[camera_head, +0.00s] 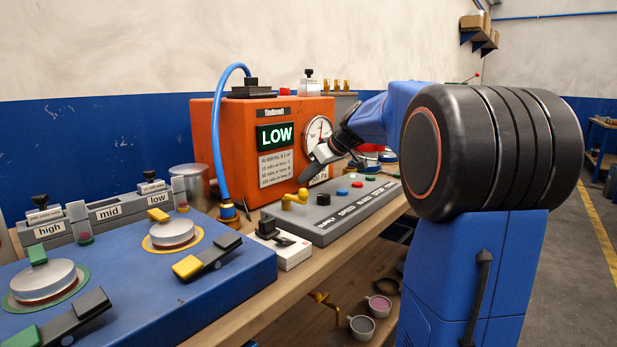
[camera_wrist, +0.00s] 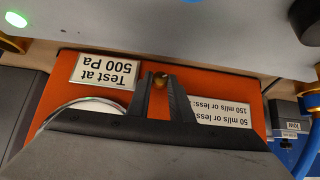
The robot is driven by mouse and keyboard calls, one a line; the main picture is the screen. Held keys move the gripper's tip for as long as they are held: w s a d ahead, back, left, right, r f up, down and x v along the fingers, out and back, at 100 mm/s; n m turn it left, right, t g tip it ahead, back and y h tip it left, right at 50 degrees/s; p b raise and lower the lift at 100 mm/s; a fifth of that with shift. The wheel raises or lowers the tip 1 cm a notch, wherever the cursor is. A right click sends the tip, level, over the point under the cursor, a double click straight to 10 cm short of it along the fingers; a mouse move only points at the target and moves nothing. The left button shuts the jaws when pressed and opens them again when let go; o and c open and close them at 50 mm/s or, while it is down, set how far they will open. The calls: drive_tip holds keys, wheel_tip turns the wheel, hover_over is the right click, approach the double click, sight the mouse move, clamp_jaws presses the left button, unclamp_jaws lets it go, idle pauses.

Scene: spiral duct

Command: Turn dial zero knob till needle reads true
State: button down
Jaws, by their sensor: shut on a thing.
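The dial (camera_head: 317,130) is a round white gauge on the front of the orange box (camera_head: 237,150). Its needle is too small to read; part of the dial's rim shows in the wrist view (camera_wrist: 80,108). My gripper (camera_head: 318,160) reaches to the box front just below the dial. The knob is hidden in the head view.
The box shows a lit "LOW" display (camera_head: 276,136) and a "Test at 500 Pa" label (camera_wrist: 106,71). A grey control panel (camera_head: 330,222) with coloured buttons lies in front. A blue hose (camera_head: 217,130) and a blue clamp bench (camera_head: 225,285) are at left.

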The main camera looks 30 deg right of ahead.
drive_tip(key=n+h, duration=0.1)
drive_tip(key=h, duration=0.1)
drive_tip(key=a+n+t+h, duration=0.1)
drive_tip(key=shift+s+f+t+h, duration=0.1)
drive_tip(key=shift+s+t+h, duration=0.1)
drive_tip(key=shift+t+h, duration=0.15)
drive_tip(key=shift+a+f+n+t+h, duration=0.15)
drive_tip(key=shift+n+t+h, duration=0.4)
drive_tip(key=shift+n+h, duration=0.35)
drive_tip(key=shift+s+t+h, duration=0.1)
drive_tip(key=shift+t+h, duration=0.2)
drive_tip(key=shift+h, duration=0.15)
drive_tip(key=c, duration=1.9)
unclamp_jaws()
drive_tip(key=shift+o, duration=0.2)
drive_tip(key=v, duration=1.7)
drive_tip(key=shift+a, duration=0.15)
drive_tip(key=shift+s, duration=0.1)
